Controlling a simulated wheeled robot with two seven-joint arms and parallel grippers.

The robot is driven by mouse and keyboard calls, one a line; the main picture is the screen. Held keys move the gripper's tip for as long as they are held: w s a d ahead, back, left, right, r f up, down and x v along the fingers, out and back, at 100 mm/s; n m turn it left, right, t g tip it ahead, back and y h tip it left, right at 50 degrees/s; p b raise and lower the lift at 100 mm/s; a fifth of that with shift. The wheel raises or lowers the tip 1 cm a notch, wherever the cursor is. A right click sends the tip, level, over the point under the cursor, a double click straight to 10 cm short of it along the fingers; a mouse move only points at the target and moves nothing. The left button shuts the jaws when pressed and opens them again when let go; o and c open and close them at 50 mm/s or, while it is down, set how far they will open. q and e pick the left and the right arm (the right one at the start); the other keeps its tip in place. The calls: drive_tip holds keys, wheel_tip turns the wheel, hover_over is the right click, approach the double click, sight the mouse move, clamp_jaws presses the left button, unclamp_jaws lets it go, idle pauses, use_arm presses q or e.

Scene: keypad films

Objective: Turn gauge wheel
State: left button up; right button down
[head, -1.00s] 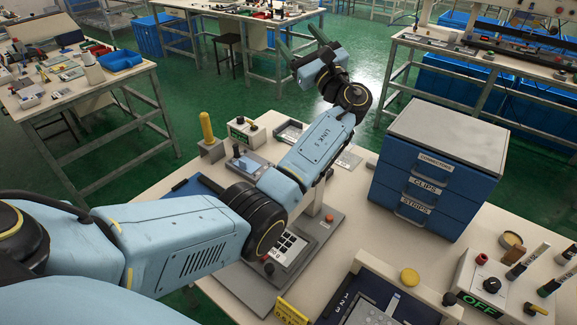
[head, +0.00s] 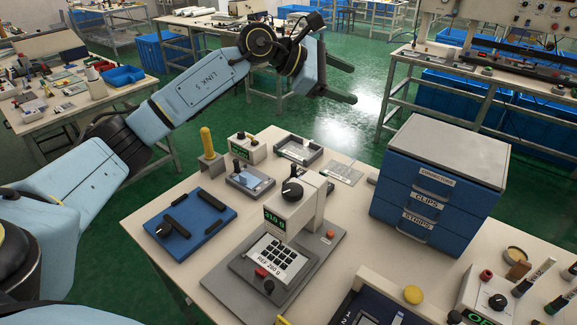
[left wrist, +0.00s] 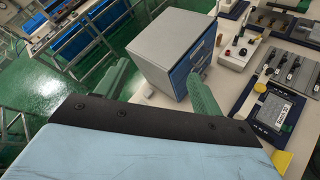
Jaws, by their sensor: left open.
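The press-like gauge stand (head: 309,205) stands on a grey base on the bench. A black wheel or knob (head: 292,190) sits on top of its head. A green display (head: 273,219) on its front seems to read 310 g. Below it lies a white keypad film (head: 271,258) with black keys, marked REF 280 g. My left gripper (head: 347,82) is open and empty, held high beyond the bench's back edge, well apart from the wheel. In the left wrist view its green fingers (left wrist: 160,92) are spread wide, with the cabinet beyond. My right gripper is not in view.
A blue drawer cabinet (head: 440,185) stands right of the gauge. A blue tray with black bars (head: 196,222) lies to the left. A yellow-topped post (head: 208,145) and small control boxes (head: 243,148) stand behind. A blue fixture (head: 385,305) is at the front.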

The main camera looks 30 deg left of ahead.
use_arm(q)
drive_tip(key=s+a+f+g+y, duration=0.2)
drive_tip(key=s+a+f+g, duration=0.25)
drive_tip(key=s, duration=0.25)
drive_tip(key=g+y, duration=0.3)
drive_tip(key=g, duration=0.1)
approach(291, 189)
drive_tip(key=shift+n+t, duration=0.35)
drive_tip(key=shift+n, duration=0.05)
drive_tip(key=x, duration=0.8)
drive_tip(key=shift+s+d+f+p, duration=0.1)
drive_tip(key=shift+s+f+p, duration=0.1)
drive_tip(key=shift+p, duration=0.1)
drive_tip(key=c, duration=1)
drive_tip(key=shift+s+n+t+y+b, duration=0.1)
drive_tip(key=shift+n+t+y+b, duration=0.25)
drive_tip(key=shift+n, duration=0.8)
drive_tip(key=shift+s+n+t+y+b, duration=0.2)
drive_tip(key=shift+n+t, duration=0.25)
drive_tip(key=shift+n, duration=0.7)
drive_tip(key=shift+w+r, duration=0.1)
drive_tip(key=shift+w, duration=0.05)
drive_tip(key=o, duration=1)
